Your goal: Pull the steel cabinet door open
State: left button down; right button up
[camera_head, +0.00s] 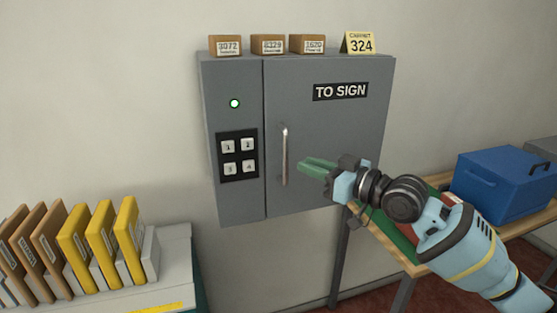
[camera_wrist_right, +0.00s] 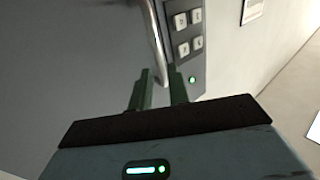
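The grey steel cabinet door (camera_head: 330,135), marked TO SIGN, sits flush and looks closed. Its upright metal bar handle (camera_head: 284,155) is near the door's left edge. My right gripper (camera_head: 305,167) is just right of the handle, with its green fingers pointing at it. In the right wrist view, the two fingers (camera_wrist_right: 160,80) are apart with a gap between them. The handle (camera_wrist_right: 155,35) lines up with this gap, and I see no grip on it. Whether a finger touches the handle I cannot tell. My left gripper is not in view.
A keypad (camera_head: 238,157) and a lit green lamp (camera_head: 234,104) are on the cabinet's left panel. Small boxes (camera_head: 268,45) and a yellow sign (camera_head: 358,43) stand on top. A blue box (camera_head: 502,187) is on the table at right. Yellow and brown folders (camera_head: 78,245) stand at left.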

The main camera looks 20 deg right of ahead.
jog(key=shift+w+d, duration=0.1)
jog(key=shift+w, duration=0.05)
send_over(285, 179)
jog(key=shift+w+d+p, duration=0.1)
jog(key=shift+w+p, duration=0.2)
jog(key=shift+w, duration=0.1)
grip_shut()
